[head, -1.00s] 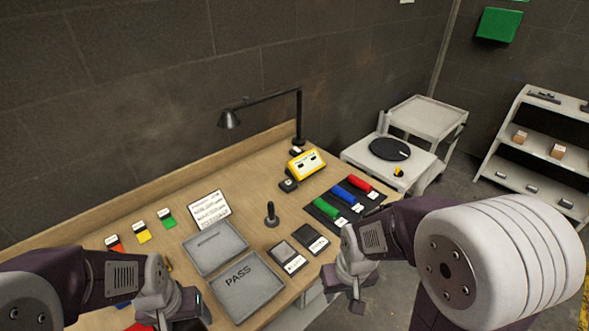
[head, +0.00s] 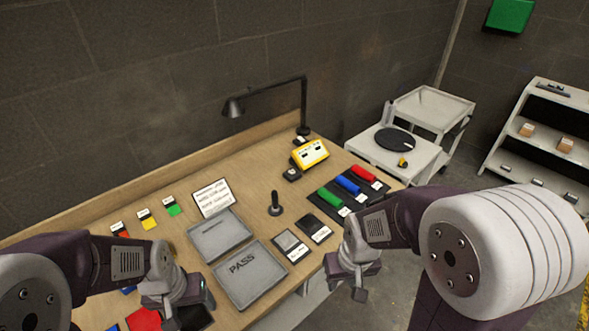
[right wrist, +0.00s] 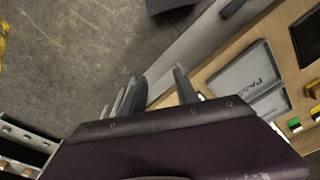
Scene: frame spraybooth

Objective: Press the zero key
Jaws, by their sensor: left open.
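A desk lamp (head: 234,107) arches behind the box. Grey trays (head: 246,282), one marked PASS, lie mid-bench beside a black upright handle (head: 275,205). Red, blue and green cylinders (head: 347,184) lie on a dark mat. A cart (head: 425,155) stands beyond the bench's right end.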

